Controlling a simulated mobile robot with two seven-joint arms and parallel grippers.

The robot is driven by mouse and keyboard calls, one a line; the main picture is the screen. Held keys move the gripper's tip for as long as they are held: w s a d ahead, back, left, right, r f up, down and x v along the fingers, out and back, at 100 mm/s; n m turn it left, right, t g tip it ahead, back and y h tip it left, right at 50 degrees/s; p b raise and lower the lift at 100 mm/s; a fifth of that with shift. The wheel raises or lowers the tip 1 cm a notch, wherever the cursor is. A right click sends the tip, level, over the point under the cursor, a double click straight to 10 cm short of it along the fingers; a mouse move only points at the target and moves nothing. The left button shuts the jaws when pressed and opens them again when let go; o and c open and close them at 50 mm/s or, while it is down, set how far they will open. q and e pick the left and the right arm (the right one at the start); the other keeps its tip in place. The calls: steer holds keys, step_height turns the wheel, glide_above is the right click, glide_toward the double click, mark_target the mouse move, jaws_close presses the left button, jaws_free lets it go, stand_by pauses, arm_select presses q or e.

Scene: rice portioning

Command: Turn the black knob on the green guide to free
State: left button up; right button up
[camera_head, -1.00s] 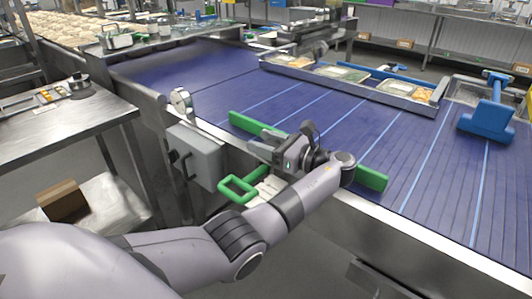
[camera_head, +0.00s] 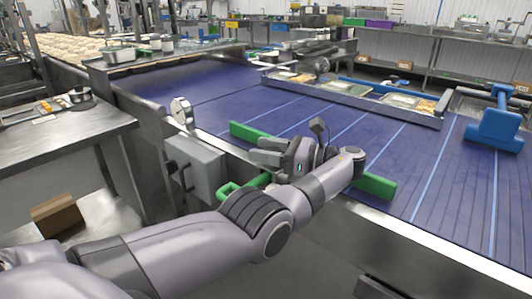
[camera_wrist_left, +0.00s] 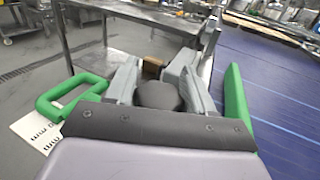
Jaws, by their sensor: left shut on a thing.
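The green guide is a long bar lying across the near edge of the blue belt; its right end (camera_head: 375,187) and its left end show on either side of my left gripper (camera_head: 262,154). In the left wrist view the guide (camera_wrist_left: 235,108) runs along the right of my left gripper (camera_wrist_left: 160,72). The round black knob (camera_wrist_left: 158,96) sits between the gripper's two grey fingers, which are shut on it. In the head view the knob is hidden by the gripper. A green loop handle (camera_wrist_left: 72,92) is left of the fingers. My right gripper is not in view.
A grey box (camera_head: 200,168) and a round dial (camera_head: 181,112) are on the belt's side frame, left of the gripper. A tray rack (camera_head: 350,97) and a blue T-shaped part (camera_head: 495,122) are farther over the belt. A steel table (camera_head: 60,135) stands at left.

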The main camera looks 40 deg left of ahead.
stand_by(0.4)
arm_select(q)
steer(key=o, duration=1)
steer(key=shift+a, duration=0.1)
